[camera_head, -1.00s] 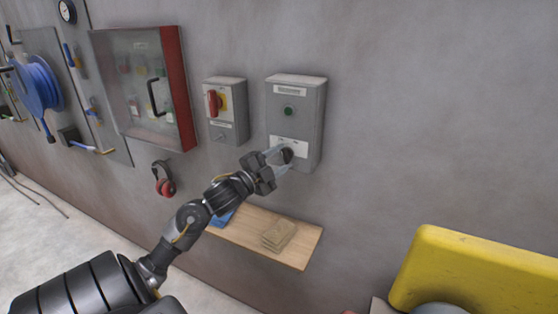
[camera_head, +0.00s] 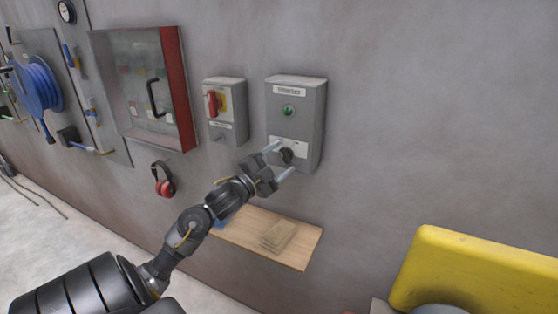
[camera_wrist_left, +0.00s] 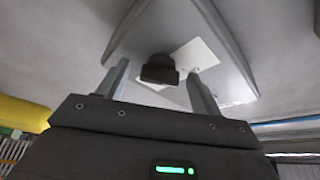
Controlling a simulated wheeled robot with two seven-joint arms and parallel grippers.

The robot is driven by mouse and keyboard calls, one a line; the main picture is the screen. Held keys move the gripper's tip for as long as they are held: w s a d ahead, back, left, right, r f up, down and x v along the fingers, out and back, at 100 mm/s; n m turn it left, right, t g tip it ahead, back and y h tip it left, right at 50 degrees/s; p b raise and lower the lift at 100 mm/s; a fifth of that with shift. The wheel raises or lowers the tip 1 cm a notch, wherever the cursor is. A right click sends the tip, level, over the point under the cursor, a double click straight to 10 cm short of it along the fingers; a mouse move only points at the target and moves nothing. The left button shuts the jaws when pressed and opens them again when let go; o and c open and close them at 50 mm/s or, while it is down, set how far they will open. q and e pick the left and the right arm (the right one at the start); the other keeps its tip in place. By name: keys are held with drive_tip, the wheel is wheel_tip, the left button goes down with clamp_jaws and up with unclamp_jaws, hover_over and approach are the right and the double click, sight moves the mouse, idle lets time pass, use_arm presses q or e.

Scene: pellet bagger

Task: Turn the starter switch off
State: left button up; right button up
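The starter box (camera_head: 295,125) is a grey wall box with a label at the top and a green indicator (camera_head: 288,110). Its black rotary switch knob (camera_head: 287,155) sits on a white plate low on its front. The knob also shows in the left wrist view (camera_wrist_left: 159,69), between the fingers. My left gripper (camera_head: 281,160) is open in front of the knob, one finger on each side of it, with gaps visible in the wrist view (camera_wrist_left: 160,84). Whether the knob points to on or off cannot be read. My right gripper is not in view.
A grey isolator box (camera_head: 226,110) with a red handle is left of the starter box. A glass-front cabinet (camera_head: 143,90) is farther left. Red ear defenders (camera_head: 163,179) hang below it. A wooden shelf (camera_head: 300,255) holding a tan stack is below. A yellow object (camera_head: 475,270) is lower right.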

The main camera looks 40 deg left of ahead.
use_arm(q)
drive_tip(key=shift+s, duration=0.1)
drive_tip(key=shift+s+f, duration=0.2)
drive_tip(key=shift+s, duration=0.1)
drive_tip(key=s+f+b, duration=0.1)
drive_tip(key=s+b, duration=0.2)
drive_tip(key=s, duration=0.7)
drive_tip(key=shift+a+f, duration=0.2)
drive_tip(key=shift+f, duration=0.15)
drive_tip(key=shift+w+f, duration=0.1)
